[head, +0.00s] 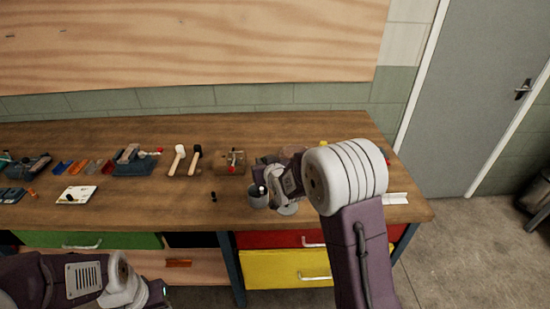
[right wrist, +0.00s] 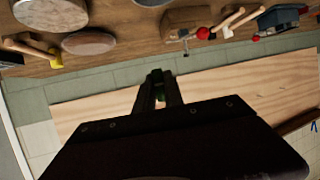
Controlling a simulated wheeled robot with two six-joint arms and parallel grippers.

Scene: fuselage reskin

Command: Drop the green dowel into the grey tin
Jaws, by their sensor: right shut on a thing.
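The grey tin (head: 257,200) stands on the workbench, just left of my right wrist. My right gripper (head: 262,187) is at the tin's mouth in the head view, partly hidden by its own wrist. In the right wrist view its dark fingers (right wrist: 160,82) are closed together, with a small greenish bit (right wrist: 160,103) between them that fits the green dowel. Most of the dowel is hidden, and I cannot tell whether it is inside the rim. My left gripper (head: 158,292) is low at the left, in front of the bench; its jaws are too small to read.
A small black piece (head: 213,196) stands left of the tin. The bench front between card and black piece is clear.

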